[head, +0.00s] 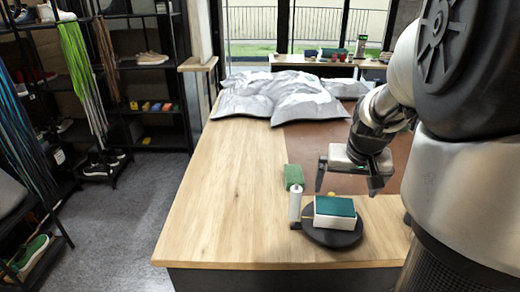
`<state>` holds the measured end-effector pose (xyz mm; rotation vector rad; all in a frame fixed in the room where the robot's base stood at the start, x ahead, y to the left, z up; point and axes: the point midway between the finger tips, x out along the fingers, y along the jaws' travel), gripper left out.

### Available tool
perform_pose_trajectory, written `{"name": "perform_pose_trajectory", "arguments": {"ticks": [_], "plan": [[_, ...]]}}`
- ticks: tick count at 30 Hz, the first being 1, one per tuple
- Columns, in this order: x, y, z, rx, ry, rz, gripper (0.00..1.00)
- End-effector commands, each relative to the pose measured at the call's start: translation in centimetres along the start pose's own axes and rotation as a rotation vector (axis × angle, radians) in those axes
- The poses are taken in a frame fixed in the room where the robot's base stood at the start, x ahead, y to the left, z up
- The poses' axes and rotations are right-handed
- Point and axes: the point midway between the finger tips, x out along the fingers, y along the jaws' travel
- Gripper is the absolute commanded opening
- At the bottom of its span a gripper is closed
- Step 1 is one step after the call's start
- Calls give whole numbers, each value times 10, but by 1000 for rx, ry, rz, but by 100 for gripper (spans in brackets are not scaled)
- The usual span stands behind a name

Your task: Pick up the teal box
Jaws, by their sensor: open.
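The teal box (335,207) shows as a teal-topped box with white sides. It rests on a round dark tray (334,238) near the front right of the wooden table. My gripper (347,186) hangs just above and behind the box, with its two dark fingers spread apart and pointing down. I see nothing between the fingers. The gripper and box appear apart, though the exact height gap is hard to tell.
A white bottle (295,206) stands left of the box, close to it. A green block (294,176) is just behind the bottle. Crumpled grey sheets (277,97) cover the table's far end. The wooden tabletop (225,190) is clear on the left.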

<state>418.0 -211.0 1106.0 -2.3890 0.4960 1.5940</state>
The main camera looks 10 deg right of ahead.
Motion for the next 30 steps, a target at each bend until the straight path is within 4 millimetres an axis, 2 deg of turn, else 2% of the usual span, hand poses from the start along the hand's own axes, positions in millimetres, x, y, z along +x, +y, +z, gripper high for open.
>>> {"name": "perform_pose_trajectory", "arguments": {"ticks": [1, 3, 9, 12, 19, 25, 30], "plan": [[15, 0, 2, 1, -7, -1, 100], [30, 0, 2, 0, -7, -1, 100], [70, -1, 2, -2, -5, -1, 100], [82, -1, 1, -2, -3, -1, 100], [97, -2, 2, -3, -3, -1, 100], [128, -6, 4, -3, -4, 0, 100], [141, -6, 3, -3, -1, 0, 100]]}}
